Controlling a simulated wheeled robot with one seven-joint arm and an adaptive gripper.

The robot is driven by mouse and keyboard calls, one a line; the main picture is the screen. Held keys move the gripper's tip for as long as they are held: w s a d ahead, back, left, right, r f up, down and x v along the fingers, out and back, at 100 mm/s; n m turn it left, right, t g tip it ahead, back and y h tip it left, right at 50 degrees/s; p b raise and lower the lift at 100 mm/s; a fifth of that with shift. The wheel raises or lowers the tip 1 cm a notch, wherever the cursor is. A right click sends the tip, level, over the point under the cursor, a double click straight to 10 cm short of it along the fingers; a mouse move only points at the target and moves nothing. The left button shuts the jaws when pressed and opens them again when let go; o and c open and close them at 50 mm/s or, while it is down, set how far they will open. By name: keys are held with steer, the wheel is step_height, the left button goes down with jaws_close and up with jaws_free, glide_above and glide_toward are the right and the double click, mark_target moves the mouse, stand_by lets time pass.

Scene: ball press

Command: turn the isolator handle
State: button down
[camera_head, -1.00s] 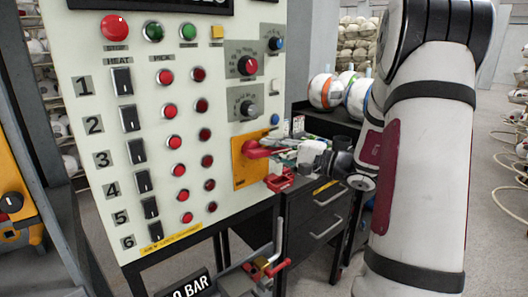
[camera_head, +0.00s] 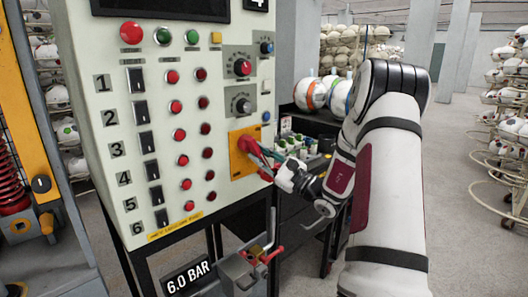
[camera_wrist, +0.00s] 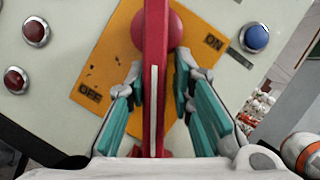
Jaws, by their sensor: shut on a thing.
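The isolator handle (camera_head: 255,153) is red and sits on a yellow plate (camera_head: 236,168) low on the right of the control panel. In the head view it slants down and to the right. In the wrist view the handle (camera_wrist: 155,45) runs upright through the middle, with a white stripe along it. OFF shows at the plate's lower left and ON at its upper right there. My gripper (camera_wrist: 157,80) has its teal-padded fingers on both sides of the handle, shut on it. In the head view my gripper (camera_head: 274,163) partly hides the handle's outer end.
The panel (camera_head: 120,105) carries lamps, switches and dials. A blue button (camera_wrist: 255,38) is close to the plate. Below are a red-handled valve (camera_head: 268,256) and a "6.0 BAR" sign (camera_head: 188,277). Balls (camera_head: 311,94) and a cluttered bench stand behind my arm.

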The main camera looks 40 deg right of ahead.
steer(key=shift+a+f+m+t+h+p, duration=0.2)
steer(key=shift+a+m+h+p, duration=0.4)
steer(key=shift+m, duration=0.95)
steer(key=shift+a+f+m+t+h+p, duration=0.25)
steer(key=shift+a+m+h+p, duration=0.35)
steer(key=shift+m, duration=1)
steer(key=shift+a+f+m+t+h+p, duration=0.3)
steer(key=shift+m+h+p, duration=0.55)
steer(key=shift+m, duration=0.7)
steer(key=shift+a+r, duration=0.1)
steer(key=c, duration=1.6)
jaws_free()
steer(key=shift+a, duration=0.15)
steer(key=shift+o, duration=0.2)
steer(key=shift+r, duration=0.1)
steer(key=shift+d, duration=0.2)
steer(key=shift+s, duration=0.15)
